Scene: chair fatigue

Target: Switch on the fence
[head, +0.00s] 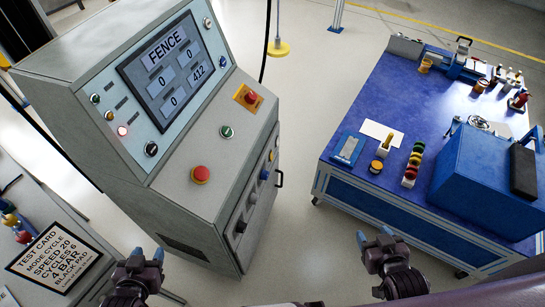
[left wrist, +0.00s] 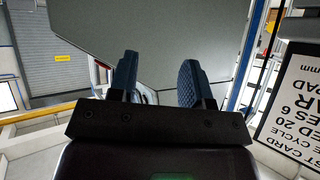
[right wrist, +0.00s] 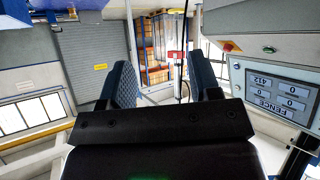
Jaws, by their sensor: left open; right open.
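A grey control cabinet stands left of centre in the head view. Its sloped panel carries a screen (head: 168,68) headed FENCE with readings 0, 0, 0 and 412. The lower ledge has a red mushroom button (head: 200,174), a green button (head: 226,132) and a red button on a yellow plate (head: 250,97). My left gripper (head: 145,254) is open and empty, below the cabinet in the picture. My right gripper (head: 376,238) is open and empty, right of the cabinet. The screen also shows in the right wrist view (right wrist: 275,92).
A blue workbench (head: 345,186) with tools, jars and a blue box (head: 478,180) stands at the right. A test card (head: 55,258) lies on a grey table at lower left. Bare floor lies between cabinet and bench. A yellow-based post (head: 278,47) stands behind.

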